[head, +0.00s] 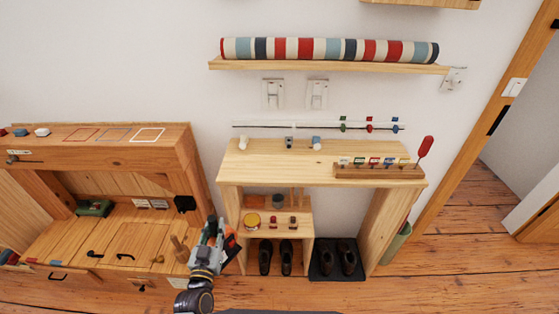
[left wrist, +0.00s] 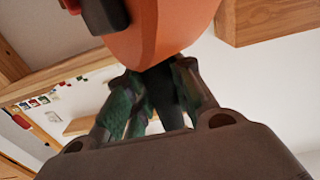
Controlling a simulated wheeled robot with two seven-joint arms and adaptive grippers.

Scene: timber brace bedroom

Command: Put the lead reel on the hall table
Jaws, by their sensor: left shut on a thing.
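The hall table (head: 285,168) is a pale pine table against the wall in the head view, with a lower shelf under its left part. My left gripper (head: 216,238) is at its lower left, in front of the gap between the table and the wooden bench. It is shut on an orange and black thing, which I take for the lead reel (head: 231,241). In the left wrist view the reel's rounded orange body (left wrist: 165,30) fills the top middle, with dark parts. The gripper fingers (left wrist: 155,88) close on its dark lower part. My right gripper is not in view.
The tabletop has free room in its middle; small pegs stand along its back. A wooden rack (head: 378,171) with coloured labels and a red paddle fills the right end. Black shoes (head: 265,256) stand underneath. A wooden bench (head: 120,150) stands at left, a wall shelf (head: 330,66) above.

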